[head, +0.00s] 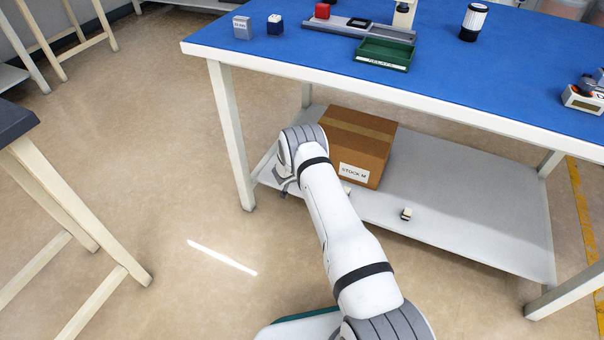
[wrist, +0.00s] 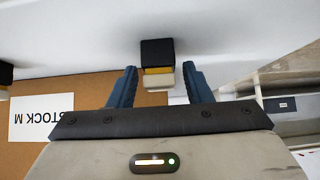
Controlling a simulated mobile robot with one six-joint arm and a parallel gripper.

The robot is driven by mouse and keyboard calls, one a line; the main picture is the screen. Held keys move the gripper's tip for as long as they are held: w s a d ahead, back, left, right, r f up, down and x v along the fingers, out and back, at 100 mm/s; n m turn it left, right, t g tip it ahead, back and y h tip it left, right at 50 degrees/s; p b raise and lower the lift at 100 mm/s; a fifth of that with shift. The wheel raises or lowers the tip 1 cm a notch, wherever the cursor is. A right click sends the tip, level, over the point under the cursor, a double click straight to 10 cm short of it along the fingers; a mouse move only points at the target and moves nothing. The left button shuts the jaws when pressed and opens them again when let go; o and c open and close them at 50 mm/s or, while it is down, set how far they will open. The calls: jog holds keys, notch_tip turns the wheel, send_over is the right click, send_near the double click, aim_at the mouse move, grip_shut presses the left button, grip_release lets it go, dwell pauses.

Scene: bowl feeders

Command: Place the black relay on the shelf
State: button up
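A small relay (wrist: 157,55) with a black body, a yellow band and a cream end shows in the wrist view, which looks upside down. Its black end meets the pale shelf surface (wrist: 75,35). My gripper (wrist: 160,78) is open, with one finger on each side of the relay's cream end and a gap to each. The black part lies just past the fingertips. In the head view my gripper (head: 284,187) is low at the left end of the grey lower shelf (head: 470,215); my arm hides the relay there.
A cardboard box (head: 375,142) marked STOCK M stands on the shelf right of my gripper. A small black-and-cream part (head: 406,214) sits near the shelf's front edge. The blue tabletop (head: 450,85) above holds a green tray (head: 384,55) and several items.

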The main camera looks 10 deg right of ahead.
jog(key=shift+r, duration=0.2)
jog(key=s+a+r+n+y+p, duration=0.1)
jog(key=s+a+r+y+p, duration=0.3)
jog(key=r, duration=0.8)
jog(key=s+a+r+n+b, duration=0.1)
jog(key=s+a+r+n, duration=0.3)
jog(key=r, duration=0.9)
jog(key=s+a+r+m+y+p, duration=0.1)
jog(key=s+a+r+y+p, duration=0.15)
jog(key=s+r, duration=0.65)
jog(key=s+d+r+n+g, duration=0.1)
jog(key=s+r, duration=0.4)
jog(key=s, duration=0.5)
jog(key=s+d+r+n+g+h, duration=0.1)
jog(key=s+d+r+g, duration=0.2)
jog(key=s, duration=0.7)
jog(key=s+d+r+n+g, duration=0.1)
jog(key=s+d+r+g, duration=0.1)
jog(key=s+r, duration=0.5)
jog(key=shift+s+d+r+b, duration=0.1)
jog(key=shift+s+d, duration=0.2)
jog(key=shift+s, duration=0.4)
jog(key=shift+s+d+r+b, duration=0.1)
jog(key=shift+s+d, duration=0.2)
jog(key=shift+s, duration=0.35)
jog(key=shift+s+d+r+b, duration=0.1)
jog(key=shift+s+d, duration=0.2)
jog(key=shift+s, duration=0.4)
